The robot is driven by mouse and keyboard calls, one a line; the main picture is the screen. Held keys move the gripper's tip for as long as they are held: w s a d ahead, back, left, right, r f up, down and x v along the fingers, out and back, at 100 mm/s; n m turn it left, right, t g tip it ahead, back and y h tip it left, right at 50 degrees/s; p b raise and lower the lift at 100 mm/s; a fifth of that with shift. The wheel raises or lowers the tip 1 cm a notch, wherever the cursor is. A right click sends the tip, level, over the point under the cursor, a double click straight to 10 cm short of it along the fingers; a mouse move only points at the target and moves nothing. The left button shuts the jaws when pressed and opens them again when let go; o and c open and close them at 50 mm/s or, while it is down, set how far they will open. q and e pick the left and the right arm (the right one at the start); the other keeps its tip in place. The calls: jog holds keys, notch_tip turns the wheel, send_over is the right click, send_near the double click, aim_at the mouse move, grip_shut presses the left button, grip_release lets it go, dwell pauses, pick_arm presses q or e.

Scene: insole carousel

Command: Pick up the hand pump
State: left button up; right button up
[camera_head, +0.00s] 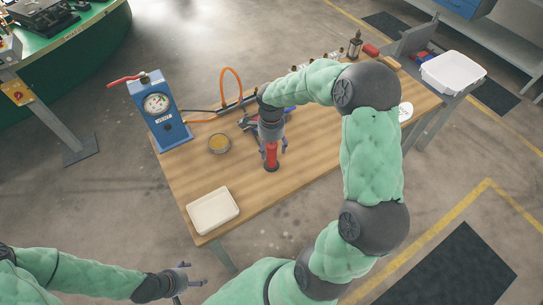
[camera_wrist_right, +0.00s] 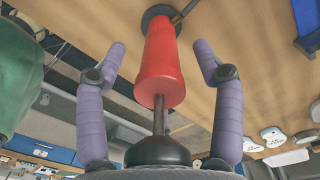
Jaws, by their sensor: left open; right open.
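The hand pump has a red body (camera_head: 271,156) and stands on the wooden table, its lower end on a dark round base. In the right wrist view its red body (camera_wrist_right: 160,70) leads by a thin rod to a black knob (camera_wrist_right: 158,152) close to the palm. My right gripper (camera_head: 274,146) is open around the pump, one purple finger on each side, with gaps between the fingers and the red body. My left gripper (camera_head: 190,278) is open and empty, away from the table at the lower left.
A blue gauge box (camera_head: 158,108) with a red lever and orange hose (camera_head: 231,85) stands on the table's left. A small round dish (camera_head: 219,143) and a cream tray (camera_head: 213,211) lie nearer. A white bin (camera_head: 452,72) is at the far right.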

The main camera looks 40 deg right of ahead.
grip_shut()
jog(key=shift+r, duration=0.1)
